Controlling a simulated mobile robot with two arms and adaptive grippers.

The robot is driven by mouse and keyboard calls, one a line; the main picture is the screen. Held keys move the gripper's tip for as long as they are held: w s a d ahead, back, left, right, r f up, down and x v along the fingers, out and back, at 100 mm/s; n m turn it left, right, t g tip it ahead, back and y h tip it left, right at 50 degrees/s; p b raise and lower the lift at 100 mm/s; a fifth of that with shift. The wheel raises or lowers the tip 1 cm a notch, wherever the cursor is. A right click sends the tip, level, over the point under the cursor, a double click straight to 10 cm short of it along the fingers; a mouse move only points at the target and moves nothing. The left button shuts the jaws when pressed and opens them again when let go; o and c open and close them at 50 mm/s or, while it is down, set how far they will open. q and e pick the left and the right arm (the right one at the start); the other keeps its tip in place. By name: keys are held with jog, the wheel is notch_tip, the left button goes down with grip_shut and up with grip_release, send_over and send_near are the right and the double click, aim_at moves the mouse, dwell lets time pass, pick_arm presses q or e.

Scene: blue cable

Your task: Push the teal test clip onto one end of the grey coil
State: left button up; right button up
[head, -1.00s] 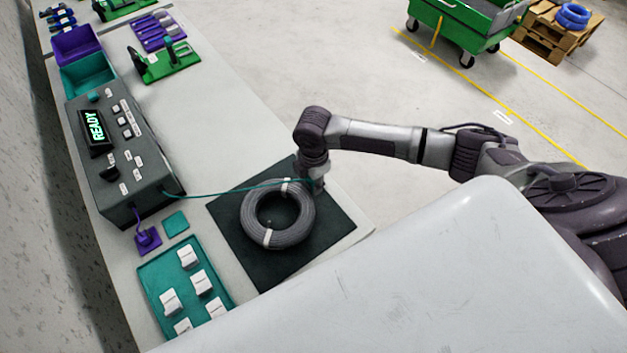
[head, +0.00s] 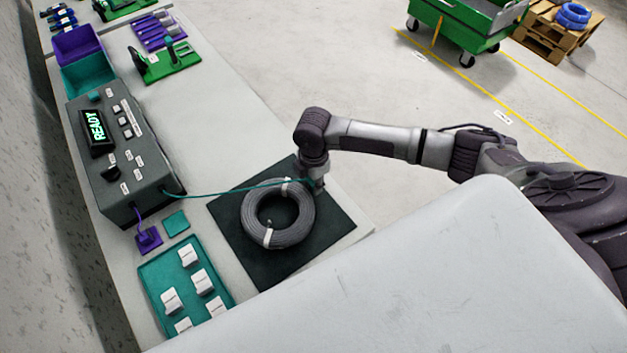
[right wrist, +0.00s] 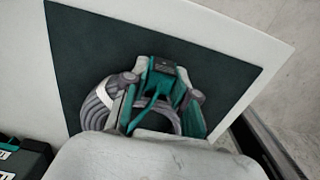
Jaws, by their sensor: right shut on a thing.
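The grey coil (head: 249,217) lies flat on a dark mat (head: 240,258), with white ties around it. My right gripper (head: 317,184) is at the coil's upper right side, low over the mat. In the right wrist view my right gripper (right wrist: 162,92) is shut on the teal test clip (right wrist: 159,84), with part of the coil (right wrist: 93,112) behind and beside it. A thin teal lead (head: 232,190) runs from the tester across the coil to the gripper. I cannot make out the coil's ends or whether the clip touches one. My left gripper is out of view.
The dark grey tester (head: 143,180) shows READY at the left. A teal tray (head: 152,271) with several white blocks stands left of the mat. Purple (head: 76,43) and teal bins (head: 88,74) and green fixtures (head: 172,70) are farther up the table.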

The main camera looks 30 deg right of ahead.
jog(key=shift+s+f, duration=0.1)
jog(key=shift+f, duration=0.05)
dwell(0.5)
jog(key=o, duration=1)
jog(key=shift+o, duration=0.2)
notch_tip(320, 180, up, 7)
jog(key=p, duration=0.8)
